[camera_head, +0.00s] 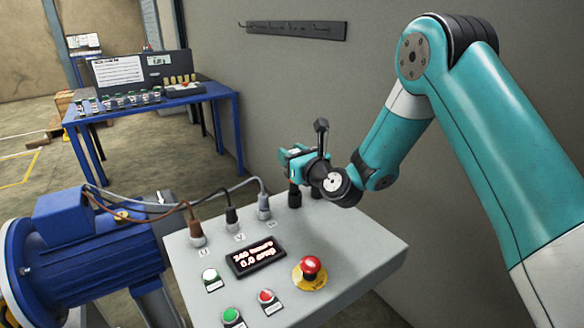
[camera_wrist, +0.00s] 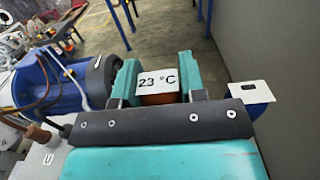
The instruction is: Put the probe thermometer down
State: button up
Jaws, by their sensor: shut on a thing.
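The probe thermometer (camera_wrist: 157,77) shows in the wrist view as a white display reading 23 °C, with an orange-brown part below it. It sits between the two teal fingers of my gripper (camera_wrist: 158,90), which is shut on it. The rest of the thermometer is hidden by the gripper body. In the head view my gripper (camera_head: 292,158) is over the back edge of the grey control panel (camera_head: 370,243), near the wall. I cannot make out the thermometer itself there, nor whether it touches the panel.
The panel carries three cable plugs (camera_head: 232,217), a display (camera_head: 256,257), a red emergency stop (camera_head: 311,267) and several buttons. A blue motor (camera_head: 88,255) stands at the left. A blue table (camera_head: 222,96) with equipment stands behind. A hook rail (camera_head: 293,29) hangs on the wall.

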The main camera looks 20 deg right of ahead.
jog(key=shift+s+f, duration=0.2)
jog(key=shift+f, duration=1.1)
grip_shut()
jog(key=o, duration=0.7)
grip_release()
jog(key=shift+f, duration=0.1)
jog(key=o, duration=0.3)
jog(key=shift+w+d, duration=0.1)
jog(key=shift+w, duration=0.1)
jog(key=shift+r, duration=0.2)
jog(key=b+v, duration=1)
jog(key=v, duration=0.1)
jog(key=s+a+r+n+g+y, duration=0.1)
jog(key=s+a+n+g+y, duration=0.35)
jog(key=n, duration=0.75)
jog(key=s+a+n+g+y, duration=0.2)
jog(key=s+a+n+g, duration=0.4)
jog(key=s+a+n, duration=0.4)
jog(key=s+d+f+n+g+h, duration=0.1)
jog(key=s+d+n+g+h, duration=0.2)
jog(key=s+n, duration=0.4)
jog(key=s+d+f+n+g+h, duration=0.1)
jog(key=s+d+n+g+h, duration=0.2)
jog(key=s+n, duration=0.5)
jog(key=d+n+h, duration=0.1)
jog(key=n+h, duration=0.1)
jog(key=shift+d+f+n+g, duration=0.2)
jog(key=shift+d+n+g, duration=0.1)
jog(key=shift+g, duration=0.05)
